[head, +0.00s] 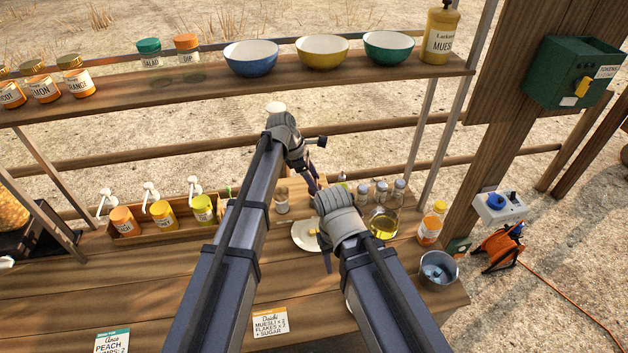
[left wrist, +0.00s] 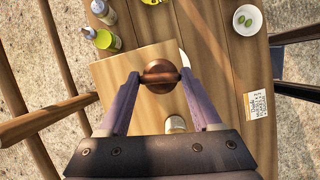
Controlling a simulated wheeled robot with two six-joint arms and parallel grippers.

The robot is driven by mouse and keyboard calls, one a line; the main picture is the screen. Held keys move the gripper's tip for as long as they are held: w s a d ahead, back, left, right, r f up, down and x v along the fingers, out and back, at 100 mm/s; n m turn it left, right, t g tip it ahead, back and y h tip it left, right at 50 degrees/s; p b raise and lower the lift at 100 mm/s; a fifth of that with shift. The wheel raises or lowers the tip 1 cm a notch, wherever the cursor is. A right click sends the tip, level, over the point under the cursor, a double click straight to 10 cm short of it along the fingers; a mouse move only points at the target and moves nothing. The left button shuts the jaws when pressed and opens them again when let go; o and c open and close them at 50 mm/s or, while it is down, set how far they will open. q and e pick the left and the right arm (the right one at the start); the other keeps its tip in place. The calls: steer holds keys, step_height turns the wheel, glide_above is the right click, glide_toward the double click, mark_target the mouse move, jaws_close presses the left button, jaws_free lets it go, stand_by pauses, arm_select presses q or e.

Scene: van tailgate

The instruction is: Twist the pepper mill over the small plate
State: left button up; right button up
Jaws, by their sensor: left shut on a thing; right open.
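The pepper mill shows from above in the left wrist view as a round brown wooden knob (left wrist: 160,75), between the fingertips of my left gripper (left wrist: 160,82). My left gripper (head: 313,186) is shut on it. In the head view I cannot make out the mill behind my arms. The small white plate (head: 302,238) lies on the counter, partly hidden by my right wrist. In the left wrist view a white rim (left wrist: 185,60) shows just beside the knob. My right gripper (head: 327,260) is open, low beside the plate, mostly hidden by its own wrist.
A wooden board (left wrist: 115,75) lies under the mill area, with a small jar (head: 282,203) on it. Several shakers (head: 381,192) and an oil vessel (head: 383,224) stand to the right. A metal bucket (head: 438,270) is farther right. A bottle crate (head: 160,226) stands left. A shelf (head: 230,82) spans above.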

arm_select(q)
steer(key=shift+c, duration=1.3)
steer(key=m, duration=0.1)
steer(key=m+g, duration=0.1)
steer(key=m, duration=0.1)
steer(key=shift+w+m, duration=0.25)
steer(key=shift+m, duration=0.15)
steer(key=m+g+y, duration=0.1)
steer(key=m+g, duration=0.1)
steer(key=m, duration=0.2)
steer(key=shift+w+d+m, duration=0.1)
steer(key=shift+m, duration=0.2)
steer(key=m, duration=0.2)
steer(key=m+g+y, duration=0.1)
steer(key=m, duration=0.1)
steer(key=shift+d+y, duration=0.1)
steer(key=shift+y, duration=0.2)
steer(key=m+y, duration=0.1)
steer(key=m, duration=0.4)
steer(key=shift+d+y, duration=0.1)
steer(key=shift+y, duration=0.3)
steer(key=shift+m, duration=0.3)
